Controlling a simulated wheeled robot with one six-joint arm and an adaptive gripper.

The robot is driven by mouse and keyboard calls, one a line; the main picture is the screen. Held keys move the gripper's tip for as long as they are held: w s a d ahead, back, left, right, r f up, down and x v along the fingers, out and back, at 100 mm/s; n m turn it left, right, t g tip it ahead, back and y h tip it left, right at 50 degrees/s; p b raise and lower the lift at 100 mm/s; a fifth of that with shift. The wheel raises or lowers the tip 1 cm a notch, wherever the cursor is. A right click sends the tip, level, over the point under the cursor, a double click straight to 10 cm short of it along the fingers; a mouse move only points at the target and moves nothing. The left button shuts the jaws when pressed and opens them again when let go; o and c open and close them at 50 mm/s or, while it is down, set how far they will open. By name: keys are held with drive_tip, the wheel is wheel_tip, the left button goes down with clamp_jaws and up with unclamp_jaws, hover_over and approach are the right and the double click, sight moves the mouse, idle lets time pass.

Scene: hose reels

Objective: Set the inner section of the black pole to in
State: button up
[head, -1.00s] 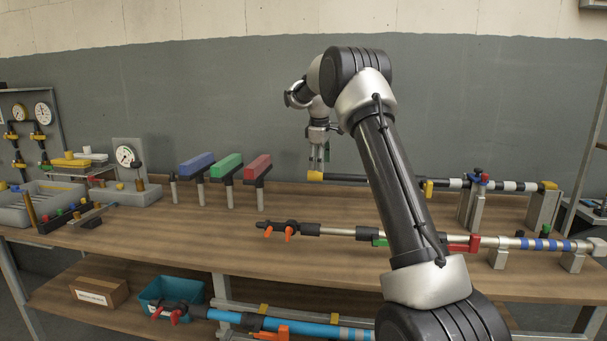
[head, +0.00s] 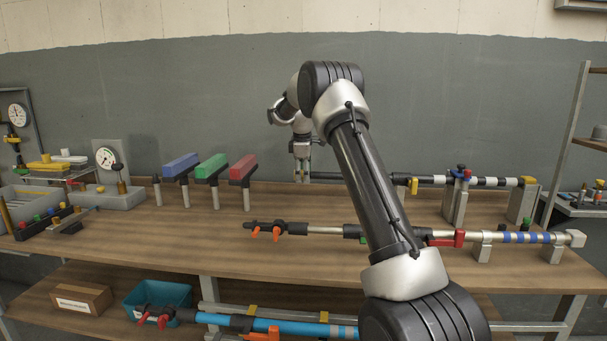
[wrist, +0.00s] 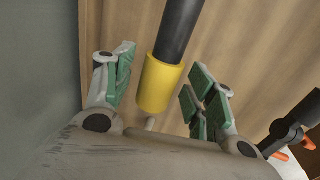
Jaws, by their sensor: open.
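The black pole (head: 340,176) lies level along the back of the bench, held by grey stands at its right. It has a yellow lever (head: 413,186) near its middle and white bands on its right part. In the wrist view the thin black section (wrist: 181,28) ends in a yellow cap (wrist: 160,83). My gripper (head: 301,170) is open at this left end. Its green-padded fingers lie on either side of the cap, with gaps visible on both sides. In the head view my gripper mostly hides the cap.
A silver pole (head: 320,228) with orange levers lies in front, and a blue pole (head: 290,327) lies on the lower shelf. Blue, green and red blocks (head: 243,168) on posts stand left of my gripper. The grey wall is behind.

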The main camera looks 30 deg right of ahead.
drive_tip(key=shift+f, duration=0.1)
clamp_jaws()
drive_tip(key=s+d, duration=0.3)
drive_tip(key=d, duration=0.2)
drive_tip(key=s+d, duration=0.4)
drive_tip(key=d, duration=0.2)
drive_tip(key=s+d, duration=0.4)
drive_tip(key=d, duration=0.2)
drive_tip(key=shift+s, duration=0.2)
unclamp_jaws()
drive_tip(key=v, duration=1.2)
